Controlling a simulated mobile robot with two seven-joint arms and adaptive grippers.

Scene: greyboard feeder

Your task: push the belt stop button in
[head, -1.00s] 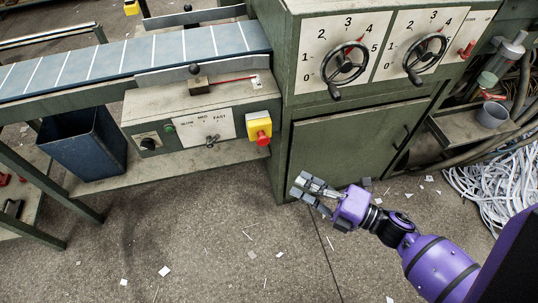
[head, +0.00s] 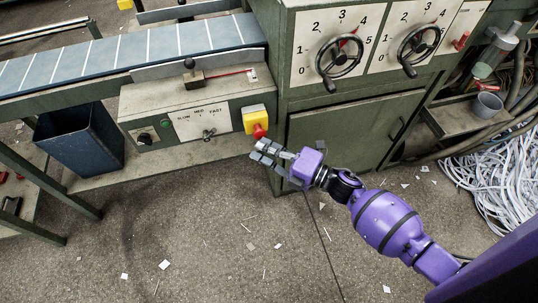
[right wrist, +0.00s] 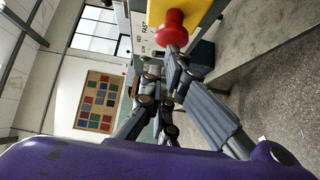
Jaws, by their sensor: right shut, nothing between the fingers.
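The belt stop button (head: 260,131) is a red mushroom knob on the front of a yellow box (head: 254,113) at the right end of the control panel. In the right wrist view the red button (right wrist: 172,27) stands out from the yellow box (right wrist: 206,10). My right gripper (head: 261,151) is shut and empty, just below and in front of the button. In the right wrist view its fingers (right wrist: 168,66) reach up close to the button; I cannot tell whether they touch. My left gripper is in neither view.
A lever with a black knob (head: 189,64) stands on the panel's top, and a selector switch (head: 208,134) and a green button (head: 165,123) are on its face. A green cabinet (head: 345,140) with handwheels (head: 339,57) stands to the right. The floor in front is open, with scraps.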

